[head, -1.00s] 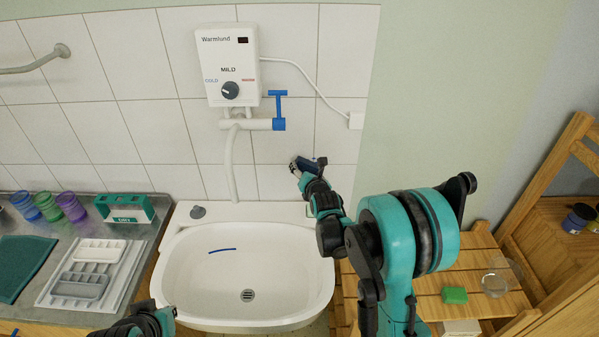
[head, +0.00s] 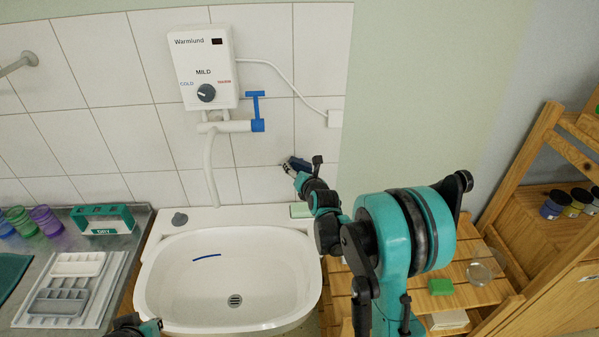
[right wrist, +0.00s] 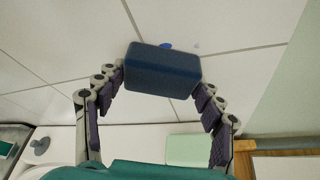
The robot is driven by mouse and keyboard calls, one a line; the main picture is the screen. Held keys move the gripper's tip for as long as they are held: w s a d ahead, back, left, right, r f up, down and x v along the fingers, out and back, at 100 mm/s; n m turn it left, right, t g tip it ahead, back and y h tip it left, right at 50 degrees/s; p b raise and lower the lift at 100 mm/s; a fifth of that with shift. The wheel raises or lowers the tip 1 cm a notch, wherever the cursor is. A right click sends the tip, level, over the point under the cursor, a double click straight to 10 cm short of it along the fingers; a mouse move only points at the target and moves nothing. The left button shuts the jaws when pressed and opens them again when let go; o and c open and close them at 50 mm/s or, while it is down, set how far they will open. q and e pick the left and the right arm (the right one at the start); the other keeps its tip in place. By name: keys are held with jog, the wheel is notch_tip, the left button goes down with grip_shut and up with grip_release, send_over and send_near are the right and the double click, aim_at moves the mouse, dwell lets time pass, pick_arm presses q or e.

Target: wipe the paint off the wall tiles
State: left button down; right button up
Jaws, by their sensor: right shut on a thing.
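White wall tiles (head: 112,62) stand behind the sink. My right gripper (head: 292,166) is at the low right part of the tiles, shut on a dark blue sponge (right wrist: 163,70). The sponge also shows in the head view (head: 297,163), at or very near the wall; I cannot tell if it touches. In the right wrist view a small blue paint mark (right wrist: 166,46) shows just past the sponge's edge, partly hidden by it. My left gripper (head: 136,326) is at the bottom edge of the head view, mostly cut off.
The white sink (head: 190,290) has a blue streak (head: 206,257) in its basin. A water heater (head: 203,70) with a blue-handled tap (head: 257,112) hangs above. A pale green bar (head: 301,210) lies on the sink's rim. A wooden rack (head: 480,297) stands right; a cluttered counter (head: 130,240) left.

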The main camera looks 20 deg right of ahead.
aim_at(267, 166)
jog(key=shift+w+a+r+b, duration=0.1)
jog(key=shift+w+a, duration=0.25)
jog(key=shift+a, duration=0.7)
jog(key=shift+w+a+f+b, duration=0.15)
jog(key=shift+w+a, duration=0.15)
jog(key=shift+a, duration=0.8)
jog(key=shift+w+a+r+b, duration=0.15)
jog(key=shift+w+a, duration=0.2)
jog(key=shift+a, duration=0.7)
jog(key=shift+w+a, duration=0.2)
jog(key=shift+a, duration=0.6)
jog(key=shift+w+a, duration=0.2)
jog(key=shift+a, duration=0.7)
jog(key=shift+r, duration=0.35)
jog(key=shift+s+d+b, duration=0.1)
jog(key=shift+s+d, duration=0.35)
jog(key=shift+d, duration=1.25)
jog(key=shift+s+d+b, duration=0.15)
jog(key=shift+s+d, duration=0.35)
jog(key=shift+d, duration=1.2)
jog(key=shift+s+d+b, duration=0.1)
jog(key=shift+s+d, duration=0.35)
jog(key=shift+d, duration=1.25)
